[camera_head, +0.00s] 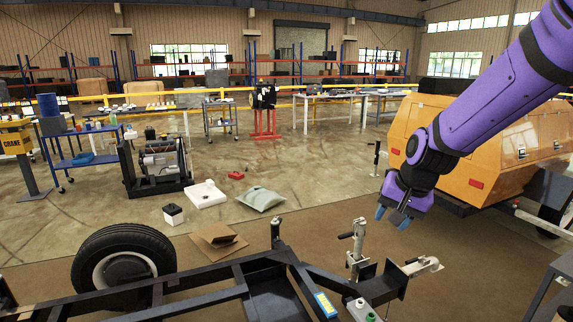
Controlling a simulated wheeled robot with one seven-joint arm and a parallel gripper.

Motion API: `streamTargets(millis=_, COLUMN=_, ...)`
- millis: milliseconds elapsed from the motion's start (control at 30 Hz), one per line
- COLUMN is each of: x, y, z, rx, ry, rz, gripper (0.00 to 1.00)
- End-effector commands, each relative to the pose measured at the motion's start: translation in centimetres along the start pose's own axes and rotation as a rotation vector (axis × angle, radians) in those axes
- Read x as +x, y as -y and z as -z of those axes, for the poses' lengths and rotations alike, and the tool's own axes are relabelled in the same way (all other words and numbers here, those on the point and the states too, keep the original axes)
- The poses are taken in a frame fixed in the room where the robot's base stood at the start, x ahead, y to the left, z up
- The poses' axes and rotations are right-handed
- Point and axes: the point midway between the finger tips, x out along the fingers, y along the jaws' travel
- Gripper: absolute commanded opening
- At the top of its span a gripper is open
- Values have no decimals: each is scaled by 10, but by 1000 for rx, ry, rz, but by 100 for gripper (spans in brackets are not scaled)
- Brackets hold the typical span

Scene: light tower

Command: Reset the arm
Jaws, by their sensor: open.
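My purple arm reaches in from the upper right of the head view. My gripper (393,216) hangs at its end, with two blue fingertips pointing down and to the left. The fingers are apart and nothing shows between them.
A black trailer frame (235,284) with a tire (124,258) fills the lower left. A silver jack (357,245) stands below my gripper. An orange trailer (497,160) is behind my arm.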

Motion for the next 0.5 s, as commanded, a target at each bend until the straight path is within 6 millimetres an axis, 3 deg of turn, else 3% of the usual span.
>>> streamTargets(millis=33, x=-19, y=-3, z=-5, rx=-25, ry=-16, rz=2, gripper=44)
streamTargets(millis=200, x=-69, y=-19, z=-27, rx=-113, ry=-47, rz=-9, gripper=44)
streamTargets(millis=500, x=-143, y=-54, z=-78, rx=-257, ry=-105, rz=-43, gripper=44)
